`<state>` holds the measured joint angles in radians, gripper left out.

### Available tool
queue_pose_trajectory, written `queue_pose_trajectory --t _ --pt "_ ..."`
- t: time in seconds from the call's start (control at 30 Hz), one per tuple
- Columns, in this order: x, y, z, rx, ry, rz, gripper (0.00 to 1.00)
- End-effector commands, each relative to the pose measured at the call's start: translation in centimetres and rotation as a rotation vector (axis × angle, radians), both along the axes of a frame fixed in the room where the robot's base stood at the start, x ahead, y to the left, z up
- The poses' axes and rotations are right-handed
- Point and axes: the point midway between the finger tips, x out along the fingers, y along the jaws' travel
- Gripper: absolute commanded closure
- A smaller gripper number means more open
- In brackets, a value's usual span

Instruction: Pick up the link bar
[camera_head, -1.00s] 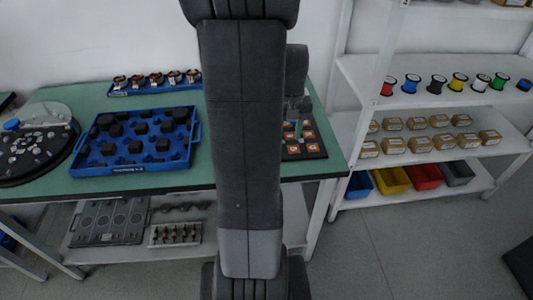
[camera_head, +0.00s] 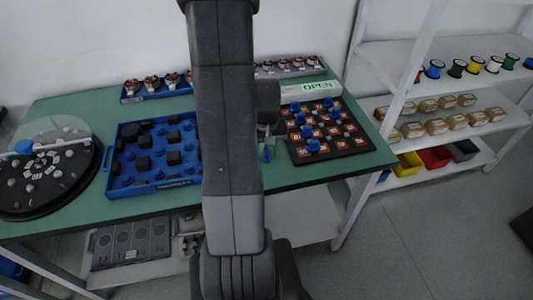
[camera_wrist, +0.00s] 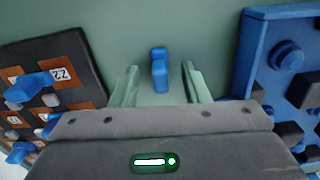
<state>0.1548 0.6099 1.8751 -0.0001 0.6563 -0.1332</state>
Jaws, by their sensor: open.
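A small blue bar-like piece, apparently the link bar (camera_wrist: 160,70), lies on the green table top in the wrist view. My gripper (camera_wrist: 160,84) is open, with one pale finger on either side of the piece and a gap on both sides. The same piece (camera_head: 266,154) shows in the head view just below my gripper (camera_head: 267,134), beside my arm. Whether the fingertips are level with the piece or above it is hard to tell.
A black board (camera_head: 356,143) with orange squares and blue pieces lies right of the bar in the head view. A blue tray (camera_head: 148,189) of dark parts is on the left. A round dark plate (camera_head: 88,187) stands further left. Bare green table separates board and tray.

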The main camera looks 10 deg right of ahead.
Motion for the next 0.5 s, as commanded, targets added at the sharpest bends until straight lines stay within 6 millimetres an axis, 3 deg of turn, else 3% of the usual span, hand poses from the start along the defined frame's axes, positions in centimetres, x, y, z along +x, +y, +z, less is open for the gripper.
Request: queue_pose_trajectory --t 0.2,0.4,0.5 --pt "0.01 0.02 -0.03 0.000 0.000 0.000 0.60" --pt "0.02 0.02 -0.02 0.000 0.000 0.000 0.99" --pt "0.02 0.02 -0.01 0.000 0.000 0.000 1.00"
